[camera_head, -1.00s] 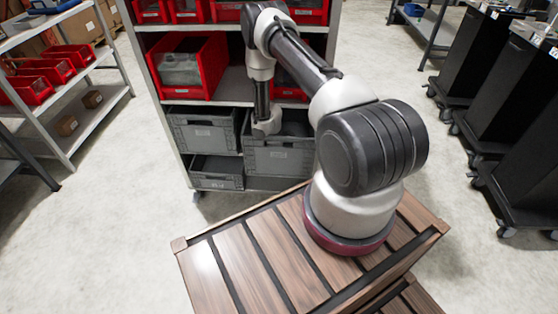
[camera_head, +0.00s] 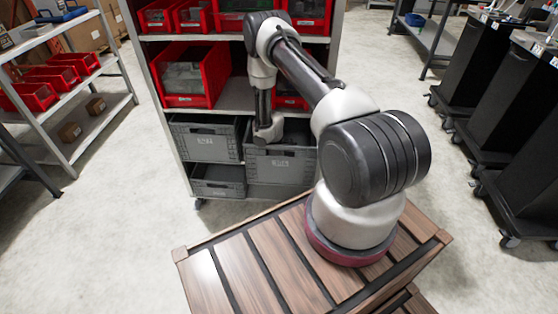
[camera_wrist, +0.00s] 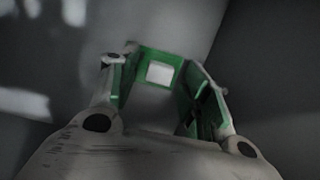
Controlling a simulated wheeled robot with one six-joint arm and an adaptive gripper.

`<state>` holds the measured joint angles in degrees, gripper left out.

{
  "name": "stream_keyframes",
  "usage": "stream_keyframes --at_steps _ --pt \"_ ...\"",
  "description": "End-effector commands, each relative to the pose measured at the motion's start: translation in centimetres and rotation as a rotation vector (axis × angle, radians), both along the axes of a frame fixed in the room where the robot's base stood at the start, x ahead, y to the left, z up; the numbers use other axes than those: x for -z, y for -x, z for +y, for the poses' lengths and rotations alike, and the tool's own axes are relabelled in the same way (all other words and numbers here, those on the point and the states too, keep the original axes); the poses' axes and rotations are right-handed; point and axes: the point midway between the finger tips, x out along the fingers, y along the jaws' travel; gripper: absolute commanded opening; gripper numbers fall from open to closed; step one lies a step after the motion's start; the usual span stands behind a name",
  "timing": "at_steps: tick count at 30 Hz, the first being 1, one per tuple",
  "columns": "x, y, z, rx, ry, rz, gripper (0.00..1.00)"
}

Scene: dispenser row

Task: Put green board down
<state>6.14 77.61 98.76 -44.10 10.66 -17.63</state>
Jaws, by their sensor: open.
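In the wrist view my gripper (camera_wrist: 163,82) is open, its two fingers spread apart. The green board (camera_wrist: 145,58) shows between and beyond the fingertips, with a pale square on its far part. More green lies along the inner side of both fingers; I cannot tell whether the fingers touch it. Dark grey walls surround it. In the head view my arm reaches down at the large grey bin (camera_head: 281,168) on the shelf rack. There the fingers and the board are hidden.
A second grey bin (camera_head: 204,145) stands left of it, above a smaller grey bin (camera_head: 217,184). A side rack (camera_head: 95,118) stands at left and dark carts (camera_head: 485,115) at right. The floor between is clear.

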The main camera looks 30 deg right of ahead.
Motion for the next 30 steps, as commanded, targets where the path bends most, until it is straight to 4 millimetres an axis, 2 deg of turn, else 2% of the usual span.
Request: stream_keyframes --at_steps 9,15,21,30 --pt "-7.0 -0.7 0.9 0.001 0.000 -0.003 0.48" --pt "-10.1 -0.9 1.2 0.000 -0.001 -0.001 0.48" --pt "-11.1 -0.9 1.4 -0.001 -0.001 0.002 0.48" --pt "-11.0 -0.9 1.4 0.000 -0.001 0.002 0.48"
